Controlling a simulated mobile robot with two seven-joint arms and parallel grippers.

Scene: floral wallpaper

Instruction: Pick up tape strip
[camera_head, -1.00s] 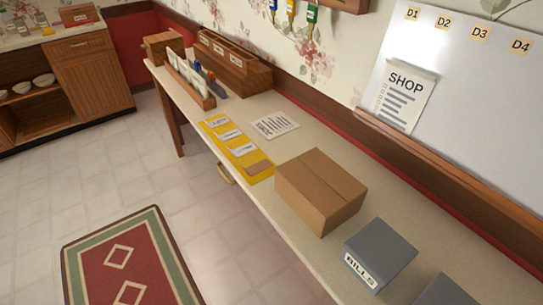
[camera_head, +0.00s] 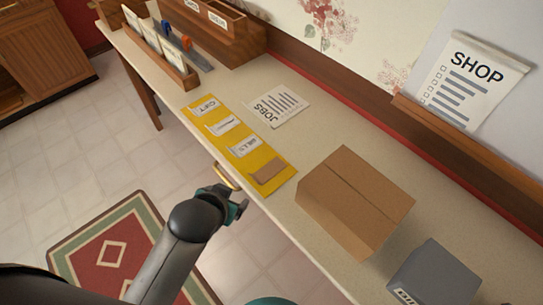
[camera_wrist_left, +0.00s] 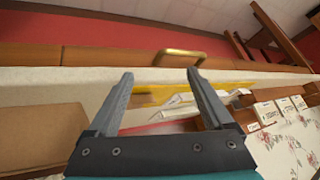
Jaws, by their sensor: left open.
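A small brown strip (camera_head: 268,171), which looks like the tape strip, lies at the near end of a yellow mat (camera_head: 276,187) on the long table. Several white labelled slips, one of them a slip marked GIFT (camera_head: 204,107), lie along the same mat. My left gripper (camera_head: 238,203) is just off the table's front edge, beside the strip's end of the mat and apart from it. In the left wrist view its two fingers (camera_wrist_left: 160,74) are spread with nothing between them. The mat's yellow edge (camera_wrist_left: 235,85) shows beyond them. My right gripper is not in view.
A closed cardboard box (camera_head: 354,200) stands right of the mat, with a grey box (camera_head: 436,272) nearer. A JOBS sheet (camera_head: 277,105) lies behind the mat. A wooden rack (camera_head: 170,60) stands farther left. A brass drawer handle (camera_head: 224,175) sticks out below the front edge.

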